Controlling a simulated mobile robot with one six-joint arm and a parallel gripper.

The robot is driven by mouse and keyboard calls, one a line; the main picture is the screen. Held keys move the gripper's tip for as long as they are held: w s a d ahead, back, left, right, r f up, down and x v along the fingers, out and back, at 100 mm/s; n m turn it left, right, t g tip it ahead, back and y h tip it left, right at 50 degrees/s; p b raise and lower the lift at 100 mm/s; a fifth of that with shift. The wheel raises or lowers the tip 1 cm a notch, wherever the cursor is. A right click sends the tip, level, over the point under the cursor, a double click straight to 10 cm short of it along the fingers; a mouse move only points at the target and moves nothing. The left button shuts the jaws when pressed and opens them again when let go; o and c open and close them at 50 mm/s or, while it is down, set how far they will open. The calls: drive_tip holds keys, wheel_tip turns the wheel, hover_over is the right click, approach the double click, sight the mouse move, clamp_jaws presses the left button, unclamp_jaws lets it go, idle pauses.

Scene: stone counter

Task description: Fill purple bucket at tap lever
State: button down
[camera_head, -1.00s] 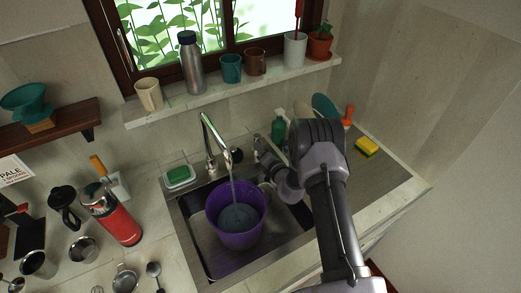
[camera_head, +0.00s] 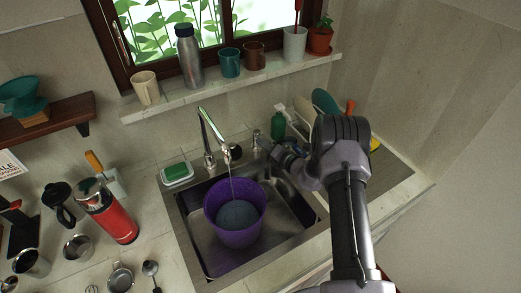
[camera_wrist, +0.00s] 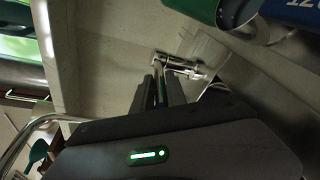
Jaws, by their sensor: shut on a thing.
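The purple bucket (camera_head: 211,222) stands upright in the steel sink, under the spout of the chrome tap (camera_head: 208,130). A thin stream of water falls from the spout into it, and greyish-blue water (camera_head: 238,214) shows inside. My gripper (camera_head: 265,143) is at the tap lever (camera_head: 257,136), to the right of the spout and behind the sink. In the wrist view my gripper (camera_wrist: 161,88) has its fingers close together and shut on the chrome lever (camera_wrist: 184,66). The exact contact is partly hidden by the fingers.
A green bottle (camera_head: 278,126) stands close to the right of my gripper, with plates behind my arm. A green sponge in a dish (camera_head: 177,174) sits left of the tap. A red flask (camera_head: 107,211) and several kitchen items stand on the left counter. Mugs line the sill above.

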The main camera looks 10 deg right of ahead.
drive_tip(key=shift+w+d+f+n+y+b, duration=0.2)
drive_tip(key=shift+d+n+y+b, duration=0.1)
drive_tip(key=shift+y, duration=0.1)
drive_tip(key=shift+s+r+n+g+y, duration=0.1)
drive_tip(key=shift+r+n+g+y, duration=0.1)
drive_tip(key=shift+n+g+y, duration=0.15)
drive_tip(key=c, duration=1.4)
unclamp_jaws()
drive_tip(key=shift+d, duration=0.15)
drive_tip(key=shift+c, duration=0.2)
drive_tip(key=p+v, duration=0.2)
drive_tip(key=v, duration=1.5)
drive_tip(key=shift+s+p, duration=0.15)
drive_tip(key=shift+p, duration=0.2)
drive_tip(key=shift+r, duration=0.1)
